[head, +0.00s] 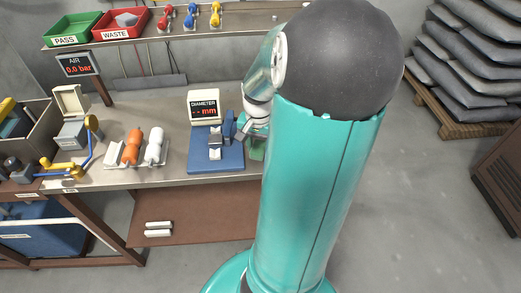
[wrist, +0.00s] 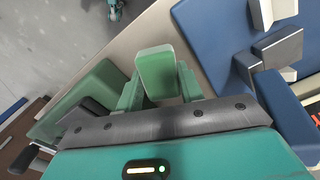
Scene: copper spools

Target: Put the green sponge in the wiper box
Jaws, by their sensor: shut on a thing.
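My gripper (wrist: 160,90) is shut on the green sponge (wrist: 157,72), a pale green block standing up between its two green fingers in the wrist view. The sponge is above the bench top. A larger, darker green box-like thing (wrist: 98,88) lies left of the fingers, with a dark part near it; I cannot tell if it is the wiper box. In the head view, my arm hides most of my gripper, beside the blue gauge. A green patch (head: 257,150) shows just below it at the bench's front edge. No wiper box label is readable.
The blue diameter gauge (head: 216,154) stands close left of my gripper, and also at right in the wrist view (wrist: 215,40). Orange and white spools (head: 132,147) lie farther left. Green and red trays (head: 122,32) sit on the shelf. Open floor lies right.

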